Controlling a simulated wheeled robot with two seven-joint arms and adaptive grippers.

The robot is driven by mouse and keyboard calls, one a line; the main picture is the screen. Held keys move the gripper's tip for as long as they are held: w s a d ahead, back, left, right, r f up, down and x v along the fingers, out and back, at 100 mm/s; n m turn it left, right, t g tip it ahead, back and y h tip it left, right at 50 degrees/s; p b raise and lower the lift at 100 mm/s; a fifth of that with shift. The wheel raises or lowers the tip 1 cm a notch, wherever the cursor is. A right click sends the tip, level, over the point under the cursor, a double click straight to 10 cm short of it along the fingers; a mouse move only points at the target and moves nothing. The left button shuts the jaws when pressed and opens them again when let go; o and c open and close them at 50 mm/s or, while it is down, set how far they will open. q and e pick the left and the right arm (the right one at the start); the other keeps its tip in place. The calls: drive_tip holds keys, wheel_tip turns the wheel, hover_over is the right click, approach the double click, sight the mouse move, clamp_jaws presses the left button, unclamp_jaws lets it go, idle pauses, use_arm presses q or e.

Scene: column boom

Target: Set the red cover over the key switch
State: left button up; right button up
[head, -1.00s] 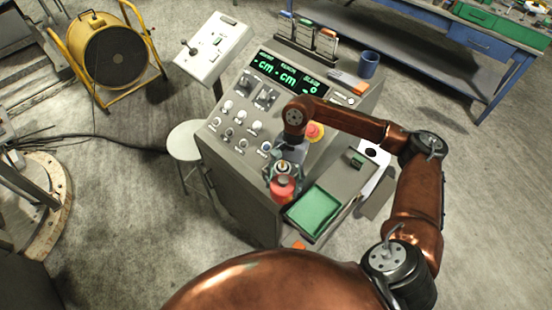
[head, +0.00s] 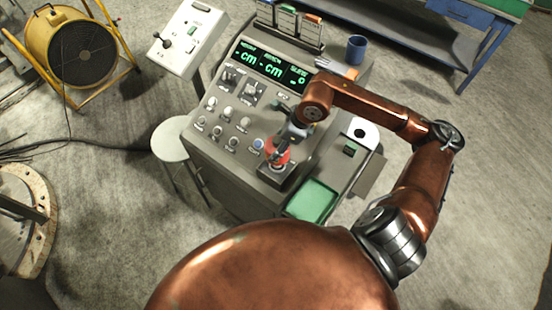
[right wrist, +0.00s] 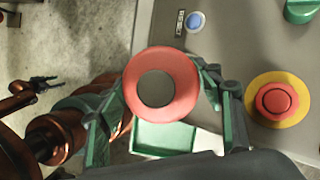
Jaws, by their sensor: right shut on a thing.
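The red cover (head: 277,153) is held in my right gripper (head: 282,146) near the front edge of the grey console. In the right wrist view the cover (right wrist: 161,88) is a round red piece with a dark grey centre. The green-sided fingers of the right gripper (right wrist: 168,92) are on both sides of it. In the head view a dark block (head: 291,174) shows just below the cover; I cannot tell whether they touch. The key switch itself is not clearly visible and may be hidden under the cover.
A red stop button with a yellow ring (right wrist: 277,100) stands right of the cover in the wrist view. A blue button (head: 258,144) is close by on the console (head: 215,165). A green tray (head: 313,201) lies to the right. A stool (head: 171,138) stands left.

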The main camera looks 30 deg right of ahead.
wheel_tip(320, 180, down, 4)
drive_tip(key=shift+r, duration=0.2)
drive_tip(key=shift+f+p, duration=0.4)
drive_tip(key=shift+f, duration=1.65)
drive_tip(key=o, duration=1.3)
drive_tip(key=shift+s, duration=0.1)
use_arm(q)
drive_tip(key=shift+w+r, duration=0.1)
drive_tip(key=shift+r, duration=0.3)
use_arm(e)
drive_tip(key=shift+r, duration=0.2)
use_arm(q)
drive_tip(key=shift+f+b, duration=0.7)
drive_tip(key=shift+b, duration=0.15)
use_arm(e)
drive_tip(key=v, duration=1.2)
drive_tip(key=shift+a, duration=0.1)
